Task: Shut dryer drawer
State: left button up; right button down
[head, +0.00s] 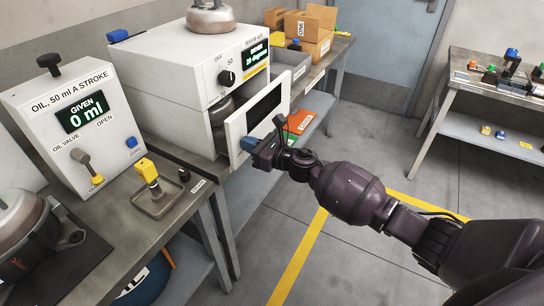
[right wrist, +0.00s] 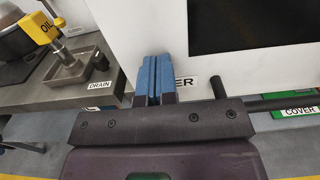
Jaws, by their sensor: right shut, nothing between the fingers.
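The dryer (head: 165,75) is a white box with a dial and a lit display, standing on the bench. Its drawer (head: 236,128) stands pulled out at the front, with a white front panel and a dark window. A gap shows between panel and body, with a rounded metallic thing (head: 221,110) partly visible inside. My right gripper (head: 247,143) is at the lower outer face of the panel. In the right wrist view its blue fingers (right wrist: 155,80) are together and empty, pointing at the white panel (right wrist: 140,25); whether they touch it is unclear. My left gripper is out of view.
An oil dispenser (head: 75,125) with a valve lever stands left of the dryer. A yellow-topped oil piece (head: 148,170) stands in a small drain tray (head: 158,200) near the bench edge. Grey bins (head: 290,72) and cardboard boxes (head: 310,25) are beyond.

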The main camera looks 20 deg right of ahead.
jog(key=b+x, duration=0.1)
jog(key=x, duration=0.4)
jog(key=shift+w+a+f, duration=0.15)
jog(key=shift+w+a, duration=0.1)
jog(key=shift+a, duration=0.05)
jog(key=shift+w+a+b, duration=0.15)
jog(key=shift+w+b, duration=0.1)
jog(key=shift+b, duration=0.05)
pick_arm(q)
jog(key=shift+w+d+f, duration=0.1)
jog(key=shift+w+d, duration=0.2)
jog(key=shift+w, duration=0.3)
pick_arm(e)
jog(key=shift+w+a+r, duration=0.1)
jog(key=shift+r, duration=0.25)
jog(key=shift+r, duration=0.1)
